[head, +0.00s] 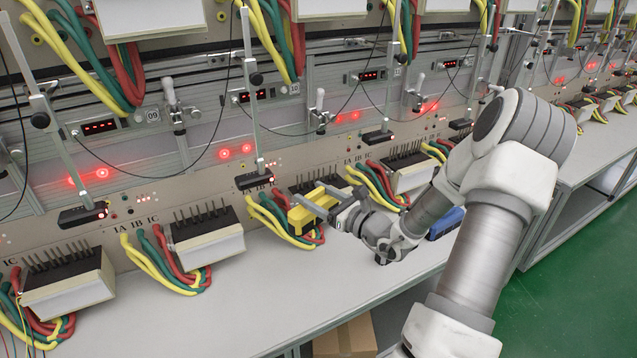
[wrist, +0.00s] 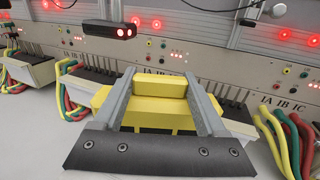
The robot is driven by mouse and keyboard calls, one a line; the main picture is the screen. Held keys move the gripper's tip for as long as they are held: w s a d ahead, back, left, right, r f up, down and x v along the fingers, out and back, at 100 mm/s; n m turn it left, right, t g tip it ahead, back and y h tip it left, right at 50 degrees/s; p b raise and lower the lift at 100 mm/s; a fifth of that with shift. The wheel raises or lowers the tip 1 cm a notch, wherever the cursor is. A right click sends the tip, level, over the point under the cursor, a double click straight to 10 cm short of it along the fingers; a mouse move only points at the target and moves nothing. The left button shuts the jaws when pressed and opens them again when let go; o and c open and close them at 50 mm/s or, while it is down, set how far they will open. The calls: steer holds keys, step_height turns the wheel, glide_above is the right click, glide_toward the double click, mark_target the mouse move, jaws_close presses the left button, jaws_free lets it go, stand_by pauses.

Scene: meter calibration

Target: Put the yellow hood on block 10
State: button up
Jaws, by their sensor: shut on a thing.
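The yellow hood (head: 302,218) is clamped between the two grey fingers of my gripper (head: 312,198). In the wrist view, the hood (wrist: 160,106) shows between the fingers of my gripper (wrist: 162,82), with short yellow prongs along its near lower edge. A block with black terminals (head: 318,184) stands just behind the hood, below the small label that seems to read 10 (head: 295,88). In the wrist view, this block (wrist: 236,112) is partly hidden by the hood and fingers. I cannot tell whether the hood touches it.
Uncovered blocks stand to the left (head: 206,235) and right (head: 412,170), with yellow, green and red cables (head: 282,218) beside them. A meter probe head (head: 254,180) hangs close above the hood. A blue object (head: 446,222) lies right of my wrist. The front bench top (head: 255,290) is clear.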

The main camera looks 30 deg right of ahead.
steer(key=s+d+r+m+h, duration=0.2)
steer(key=d+r+m+h, duration=0.15)
steer(key=d+h, duration=0.45)
steer(key=w+d, duration=0.1)
steer(key=w, duration=0.5)
steer(key=w+d+y, duration=0.1)
steer(key=w, duration=0.5)
steer(key=w+d+y+b, duration=0.1)
steer(key=w, duration=0.5)
steer(key=shift+d+f+t, duration=0.2)
steer(key=shift+f+t, duration=0.1)
steer(key=f, duration=0.2)
steer(key=f+b, duration=0.1)
steer(key=f, duration=0.3)
steer(key=shift+w+f+b, duration=0.25)
steer(key=shift+w+b, duration=0.15)
steer(key=shift+w+f, duration=0.15)
steer(key=shift+w, duration=0.05)
